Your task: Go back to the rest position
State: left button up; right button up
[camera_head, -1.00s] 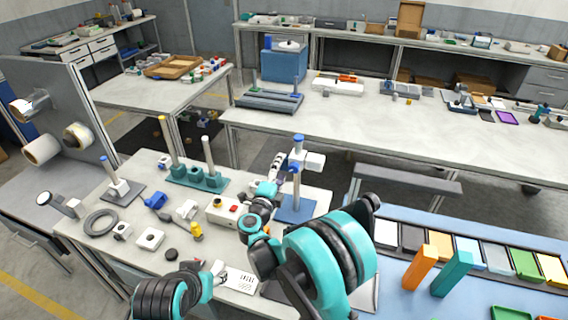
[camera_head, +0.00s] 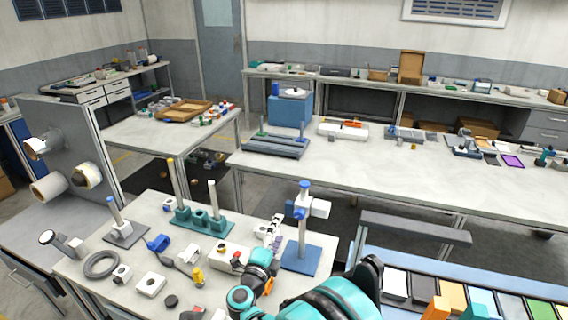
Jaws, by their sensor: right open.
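My right arm covers the table's front right part. My left gripper is not in view.
A teal base with posts (camera_head: 201,220), a grey-based post (camera_head: 125,233), a dark ring (camera_head: 101,264) and small white blocks (camera_head: 150,284) stand on the table. A bench with coloured panels (camera_head: 453,294) is at right. White reels (camera_head: 50,187) hang on the grey panel at left.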

jog(key=s+d+r+n+t+y, duration=0.1)
jog(key=s+d+r+n+y, duration=0.15)
jog(key=r+n+y, duration=1.05)
jog(key=s+d+f+n+g+h, duration=0.3)
jog(key=s+d+f, duration=0.4)
jog(key=s, duration=0.6)
jog(key=s+d+f+n+g+h, duration=0.4)
jog(key=s+d+f+g, duration=0.3)
jog(key=s+d, duration=0.4)
jog(key=shift+s+d+f+n+g, duration=0.2)
jog(key=shift+s+d+n+g, duration=0.35)
jog(key=shift+s, duration=0.6)
jog(key=shift+a, duration=0.2)
